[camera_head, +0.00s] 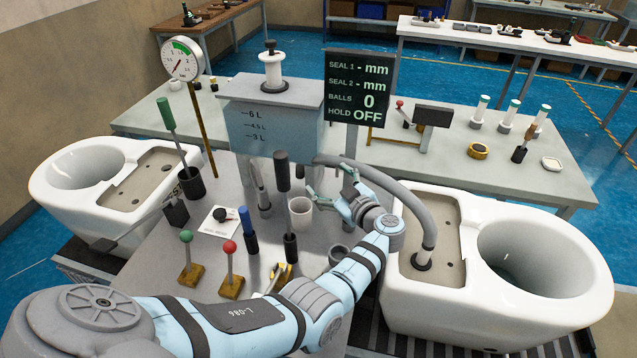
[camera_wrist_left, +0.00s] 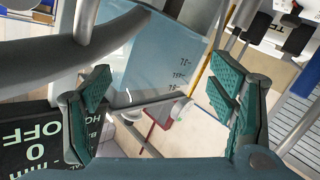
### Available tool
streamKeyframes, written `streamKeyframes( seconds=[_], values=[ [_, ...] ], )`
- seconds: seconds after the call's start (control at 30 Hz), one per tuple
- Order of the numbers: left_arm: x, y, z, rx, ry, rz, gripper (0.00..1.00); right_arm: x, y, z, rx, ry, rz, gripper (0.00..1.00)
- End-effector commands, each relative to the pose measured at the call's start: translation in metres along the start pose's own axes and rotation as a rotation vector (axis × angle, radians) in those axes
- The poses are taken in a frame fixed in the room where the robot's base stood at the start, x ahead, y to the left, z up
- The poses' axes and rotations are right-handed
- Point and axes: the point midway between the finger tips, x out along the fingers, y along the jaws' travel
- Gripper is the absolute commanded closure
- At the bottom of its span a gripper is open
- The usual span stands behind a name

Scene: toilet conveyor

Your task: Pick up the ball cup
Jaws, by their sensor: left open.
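The ball cup looks to be the small white cup (camera_head: 300,212), upright on the grey bench between the two toilet bowls. My left gripper (camera_head: 333,180) is open and empty, just right of the cup and apparently above it, with its green-padded fingers apart. I cannot pick out the cup there for certain. My right gripper is not in view.
The blue tank (camera_head: 275,120) and the display (camera_head: 358,88) reading BALLS 0 stand behind. A grey hose (camera_head: 415,205) curves close by my gripper into the right toilet (camera_head: 500,312). A black-handled tool (camera_head: 283,172) stands left of the cup. Ball-topped sticks (camera_head: 186,237) stand nearer.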

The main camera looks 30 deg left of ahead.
Motion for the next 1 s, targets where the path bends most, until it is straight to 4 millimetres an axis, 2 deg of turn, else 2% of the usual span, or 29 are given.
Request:
streamKeyframes(
  seconds=[0.03, 0.1, 0.2, 0.5, 0.67, 0.83, 1.0],
  values=[
    [-0.016, -0.023, 0.029, 0.103, -0.07, -0.075, 0.23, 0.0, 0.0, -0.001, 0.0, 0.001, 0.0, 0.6],
    [-0.033, -0.049, 0.054, 0.219, -0.143, -0.154, 0.23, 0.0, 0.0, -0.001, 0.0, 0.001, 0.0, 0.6],
    [-0.034, -0.068, 0.071, 0.29, -0.186, -0.199, 0.23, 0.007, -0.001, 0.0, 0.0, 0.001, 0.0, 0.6],
    [0.037, -0.086, 0.087, 0.292, -0.186, -0.2, 0.23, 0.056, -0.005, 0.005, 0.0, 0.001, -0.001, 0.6],
    [0.057, -0.089, 0.087, 0.29, -0.185, -0.198, 0.23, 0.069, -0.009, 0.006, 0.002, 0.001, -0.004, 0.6],
    [0.089, -0.1, 0.092, 0.289, -0.184, -0.198, 0.23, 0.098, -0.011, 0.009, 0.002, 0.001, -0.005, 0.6],
    [0.097, -0.099, 0.088, 0.29, -0.186, -0.197, 0.23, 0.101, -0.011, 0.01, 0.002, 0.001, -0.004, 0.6]
  ],
)
